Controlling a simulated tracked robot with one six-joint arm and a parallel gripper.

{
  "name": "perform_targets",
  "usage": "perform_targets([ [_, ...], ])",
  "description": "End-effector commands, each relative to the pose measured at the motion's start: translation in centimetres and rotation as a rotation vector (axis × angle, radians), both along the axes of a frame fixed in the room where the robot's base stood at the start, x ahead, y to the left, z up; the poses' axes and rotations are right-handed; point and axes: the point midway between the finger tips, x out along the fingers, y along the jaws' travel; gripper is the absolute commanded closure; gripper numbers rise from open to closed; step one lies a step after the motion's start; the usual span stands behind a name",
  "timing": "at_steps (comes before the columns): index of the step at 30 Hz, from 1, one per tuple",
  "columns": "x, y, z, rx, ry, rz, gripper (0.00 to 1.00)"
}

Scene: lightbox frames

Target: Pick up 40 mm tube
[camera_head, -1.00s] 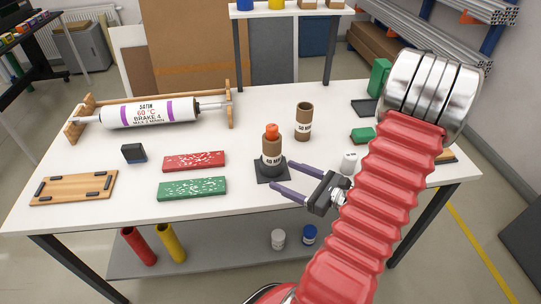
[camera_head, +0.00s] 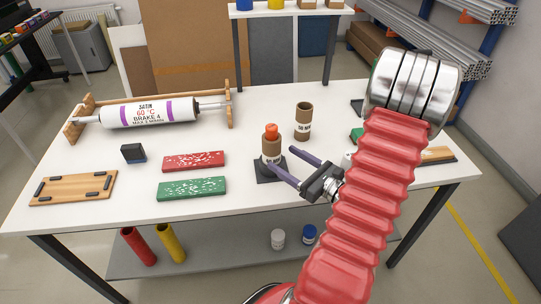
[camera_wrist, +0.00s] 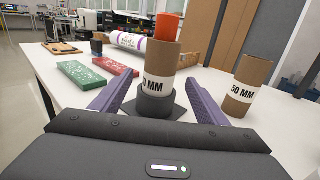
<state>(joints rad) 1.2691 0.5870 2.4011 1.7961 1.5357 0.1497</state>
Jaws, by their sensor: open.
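A brown cardboard tube (camera_head: 271,147) stands upright on a dark square base with a round collar (camera_head: 272,174); an orange piece (camera_head: 271,130) sticks out of its top. In the wrist view this tube (camera_wrist: 161,62) has a white label reading "0 MM"; its first digit is not readable. A second brown tube (camera_head: 303,122) stands behind to the right, labelled "50 MM" in the wrist view (camera_wrist: 246,82). My gripper (camera_head: 283,156) is open and empty, its purple fingers pointing at the based tube. In the wrist view the fingers (camera_wrist: 156,84) lie left and right of that tube.
Red (camera_head: 194,161) and green (camera_head: 192,188) blocks, a small dark block (camera_head: 133,153) and a wooden board (camera_head: 73,187) lie to the left. A large white roll (camera_head: 150,112) rests in a wooden cradle at the back. The white table (camera_head: 110,215) is clear at its front.

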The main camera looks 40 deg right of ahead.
Motion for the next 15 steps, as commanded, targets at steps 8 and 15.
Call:
perform_targets([
  [8, 3.2, 0.3, 0.0, 0.001, -0.001, 0.002, 0.32],
  [15, 5.2, 0.4, 0.0, 0.000, 0.000, 0.000, 0.32],
])
